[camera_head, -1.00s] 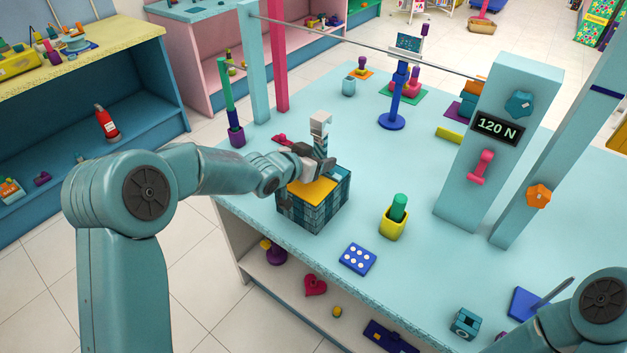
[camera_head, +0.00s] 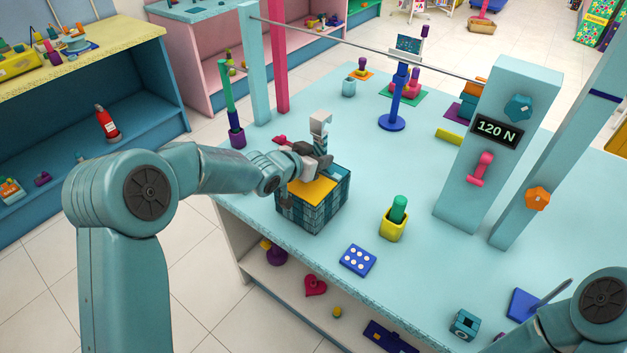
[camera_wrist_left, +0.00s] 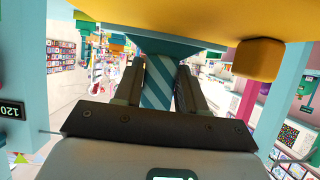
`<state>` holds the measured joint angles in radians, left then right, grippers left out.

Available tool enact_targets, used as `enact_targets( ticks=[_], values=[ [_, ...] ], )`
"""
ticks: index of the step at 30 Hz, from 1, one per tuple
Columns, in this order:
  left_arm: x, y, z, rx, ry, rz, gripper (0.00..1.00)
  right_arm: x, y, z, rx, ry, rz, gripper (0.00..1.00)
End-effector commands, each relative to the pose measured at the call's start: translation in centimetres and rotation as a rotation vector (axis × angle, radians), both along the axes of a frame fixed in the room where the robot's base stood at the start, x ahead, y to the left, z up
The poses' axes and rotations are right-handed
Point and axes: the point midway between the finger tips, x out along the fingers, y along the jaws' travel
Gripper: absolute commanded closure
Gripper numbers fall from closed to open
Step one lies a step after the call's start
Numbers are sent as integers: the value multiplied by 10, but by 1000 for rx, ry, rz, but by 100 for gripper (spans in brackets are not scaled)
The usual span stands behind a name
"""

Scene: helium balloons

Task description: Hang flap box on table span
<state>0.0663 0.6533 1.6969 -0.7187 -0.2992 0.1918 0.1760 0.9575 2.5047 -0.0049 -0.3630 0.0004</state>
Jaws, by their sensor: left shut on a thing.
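The flap box (camera_head: 328,208) is a teal plaid box with a yellow panel on top, standing at the table's left front edge. A teal striped stem with a pale hook (camera_head: 319,122) rises above it. The span is a thin grey rod (camera_head: 365,48) running between the teal posts above the table, behind the box. My left gripper (camera_head: 321,160) is shut on the striped stem, just above the box. In the left wrist view the stem (camera_wrist_left: 158,82) is between the dark fingers, with the yellow panel (camera_wrist_left: 190,18) close by. My right gripper is out of view.
The right post (camera_head: 500,150) carries a display reading 120 N. A yellow cup with a green peg (camera_head: 393,222) and a blue dotted tile (camera_head: 358,259) lie right of the box. A blue stand (camera_head: 393,121) is near the rod. The table middle is mostly clear.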

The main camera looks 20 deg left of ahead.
Motion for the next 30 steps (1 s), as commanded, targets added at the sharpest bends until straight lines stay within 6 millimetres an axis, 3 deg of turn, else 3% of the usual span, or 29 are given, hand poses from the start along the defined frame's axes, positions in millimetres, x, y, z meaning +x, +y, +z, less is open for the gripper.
enact_targets(
  ticks=[7,30],
  values=[
    [-3,1,13,-1,-3,1,100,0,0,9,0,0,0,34],
    [-17,6,22,-1,-3,1,100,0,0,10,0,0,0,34]
  ],
)
